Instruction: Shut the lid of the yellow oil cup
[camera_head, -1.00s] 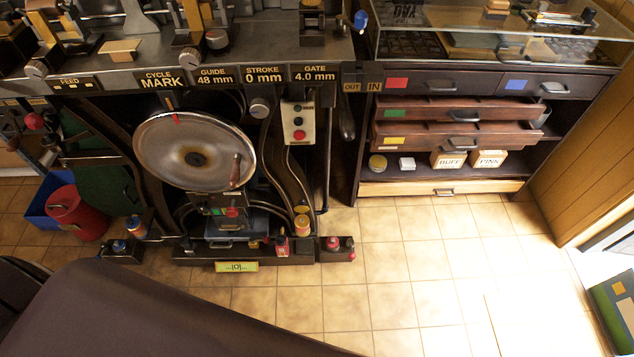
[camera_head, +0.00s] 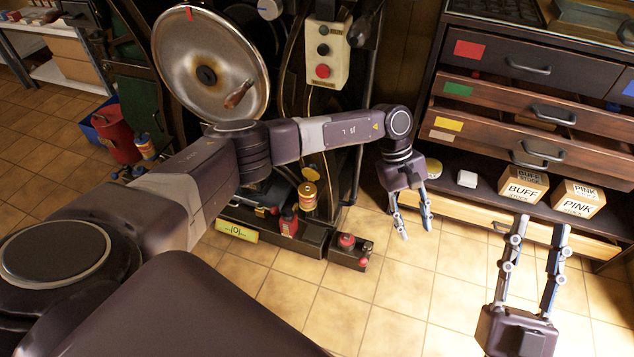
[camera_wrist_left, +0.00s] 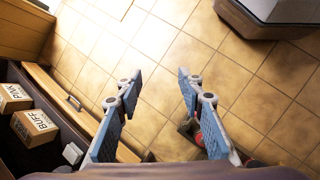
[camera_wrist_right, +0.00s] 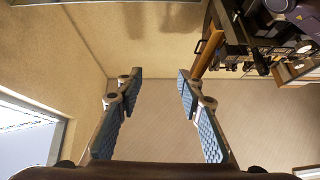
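The yellow oil cup (camera_head: 308,196) stands at the foot of the machine in the head view. A round yellow piece (camera_head: 311,173) shows just above it and looks like its lid, raised; the hinge is too small to make out. My left gripper (camera_head: 416,230) hangs to the right of the cup, fingers down, apart from it, open and empty. Its spread fingers also show in the left wrist view (camera_wrist_left: 159,78). My right gripper (camera_head: 541,225) is further right, fingers up, open and empty; the right wrist view (camera_wrist_right: 160,75) shows them spread.
My left forearm crosses in front of the machine, above the cup. A red bottle (camera_head: 288,222) stands beside the cup, and a block with red knobs (camera_head: 348,250) lies to its right. Drawers and stock boxes (camera_head: 522,184) are behind my grippers. The tiled floor in front is clear.

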